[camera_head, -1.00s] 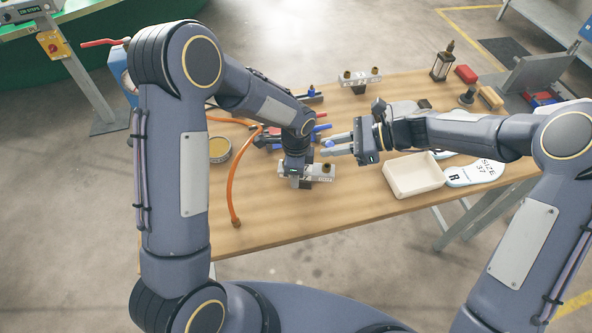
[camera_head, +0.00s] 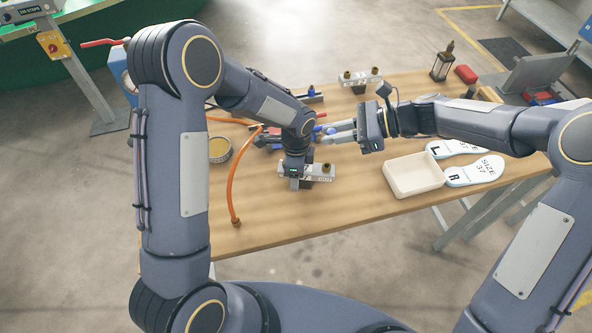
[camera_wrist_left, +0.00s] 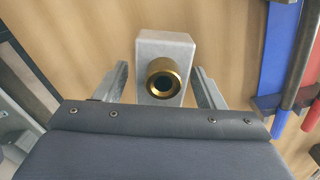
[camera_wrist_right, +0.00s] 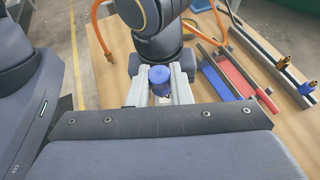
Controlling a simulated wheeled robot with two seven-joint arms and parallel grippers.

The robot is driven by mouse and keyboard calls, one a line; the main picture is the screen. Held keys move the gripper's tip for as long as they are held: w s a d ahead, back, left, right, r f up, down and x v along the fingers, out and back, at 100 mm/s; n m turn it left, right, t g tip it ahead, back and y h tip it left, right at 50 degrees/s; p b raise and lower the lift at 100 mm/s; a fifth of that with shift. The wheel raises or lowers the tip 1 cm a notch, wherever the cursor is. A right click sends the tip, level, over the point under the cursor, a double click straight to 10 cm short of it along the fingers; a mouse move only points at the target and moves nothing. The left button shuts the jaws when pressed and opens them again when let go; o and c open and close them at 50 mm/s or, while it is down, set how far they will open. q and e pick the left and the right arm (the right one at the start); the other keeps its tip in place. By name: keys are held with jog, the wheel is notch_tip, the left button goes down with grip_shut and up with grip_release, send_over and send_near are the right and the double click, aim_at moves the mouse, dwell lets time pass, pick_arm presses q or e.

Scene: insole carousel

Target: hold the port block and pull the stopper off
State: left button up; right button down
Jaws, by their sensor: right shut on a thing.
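The grey port block (camera_head: 321,180) lies on the table under my left gripper (camera_head: 293,186). In the left wrist view the block (camera_wrist_left: 165,48) sits between the two fingers (camera_wrist_left: 160,75), which stand apart with narrow gaps at its sides. A brass port (camera_wrist_left: 163,78) with an open dark hole faces up. A brass fitting (camera_head: 327,168) shows at the block's right end. My right gripper (camera_head: 322,135) is shut on a blue stopper (camera_wrist_right: 160,80), held in the air above and behind the block, clear of it.
A cream tray (camera_head: 415,188) and two insoles (camera_head: 475,172) lie to the right. A second block (camera_head: 362,76) and a lantern (camera_head: 442,63) stand at the back. An orange hose (camera_head: 232,190) and a round tin (camera_head: 219,150) are left. The front table strip is clear.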

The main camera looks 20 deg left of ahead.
pick_arm(q)
jog(key=shift+o, duration=0.5)
jog(key=shift+r, duration=0.35)
notch_tip(320, 180, up, 11)
jog(key=shift+r, duration=0.2)
jog(key=shift+f, duration=0.1)
pick_arm(e)
jog(key=shift+f, duration=0.1)
